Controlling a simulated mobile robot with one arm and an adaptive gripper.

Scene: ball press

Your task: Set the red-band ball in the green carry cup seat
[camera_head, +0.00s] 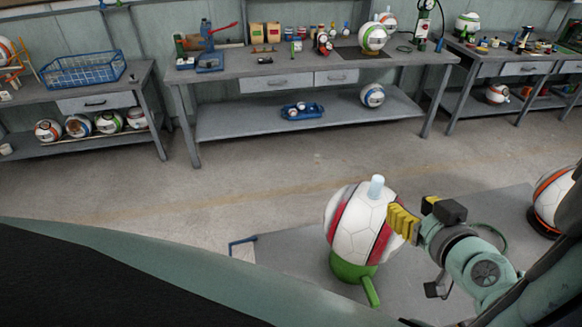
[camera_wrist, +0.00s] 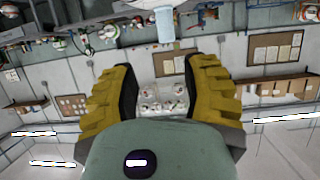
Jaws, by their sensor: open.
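The red-band ball (camera_head: 352,222) is white with red bands and a pale translucent knob (camera_head: 376,187) on top. It rests in the green carry cup (camera_head: 350,268), whose short handle (camera_head: 371,292) points to the front right. The seat inside the cup is hidden under the ball. My gripper (camera_head: 400,224), with yellow ridged fingers, is beside the ball's right side. In the wrist view my gripper (camera_wrist: 160,72) has its fingers spread, with nothing between them. The knob (camera_wrist: 164,24) also shows in the wrist view, beyond the fingertips.
The ball and cup stand on a grey surface (camera_head: 290,262). An orange-band ball (camera_head: 555,200) is at the right edge. Workbenches (camera_head: 235,75) with other balls, tools and a blue basket (camera_head: 84,70) line the wall. The floor between is clear.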

